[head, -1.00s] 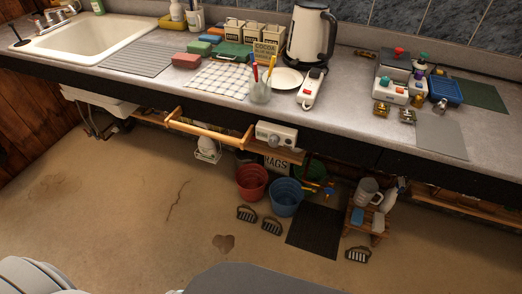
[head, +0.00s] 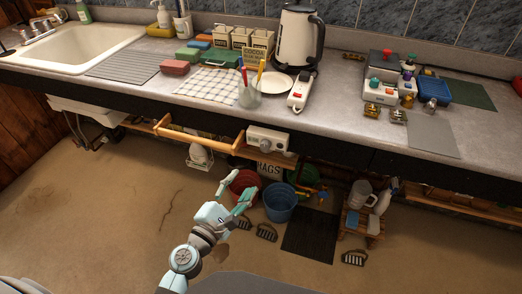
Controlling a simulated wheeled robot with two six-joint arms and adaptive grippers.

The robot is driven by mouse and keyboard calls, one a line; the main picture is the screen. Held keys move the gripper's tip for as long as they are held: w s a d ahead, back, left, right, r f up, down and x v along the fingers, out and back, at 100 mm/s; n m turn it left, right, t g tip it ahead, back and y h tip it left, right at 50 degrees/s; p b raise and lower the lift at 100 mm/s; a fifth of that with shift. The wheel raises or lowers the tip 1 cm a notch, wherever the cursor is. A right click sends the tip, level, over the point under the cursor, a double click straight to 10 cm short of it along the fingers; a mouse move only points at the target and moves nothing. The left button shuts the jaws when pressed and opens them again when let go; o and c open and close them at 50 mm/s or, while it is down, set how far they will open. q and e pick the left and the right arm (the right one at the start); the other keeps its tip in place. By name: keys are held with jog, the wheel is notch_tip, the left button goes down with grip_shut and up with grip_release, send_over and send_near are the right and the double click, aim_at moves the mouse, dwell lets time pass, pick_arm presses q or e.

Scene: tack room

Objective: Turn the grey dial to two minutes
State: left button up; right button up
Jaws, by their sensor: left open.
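A small white box (head: 254,133) with a grey dial (head: 266,144) on its front sits just under the counter's front edge, near the middle of the head view. The dial's markings are too small to read. My left gripper (head: 235,191) is open and empty. In the picture it is below and left of the box, in front of the red bucket, and clear of the dial. My right gripper is out of view.
A wooden rail (head: 198,142) runs left of the box under the counter (head: 340,125). Below are a red bucket (head: 243,180), a blue bucket (head: 280,204) and a dark mat (head: 308,230). A small wooden stool (head: 362,228) holds a jug. The left floor is clear.

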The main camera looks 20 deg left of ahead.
aim_at(264, 147)
pick_arm(q)
jog(key=shift+n, duration=0.5)
jog(key=x, duration=1.3)
jog(key=shift+w+a+f+b, duration=0.15)
jog(key=shift+w+a+b, duration=0.15)
jog(key=shift+a+b, duration=0.1)
jog(key=shift+w+d, duration=0.15)
jog(key=shift+w, duration=0.4)
grip_shut()
jog(key=shift+m, duration=0.3)
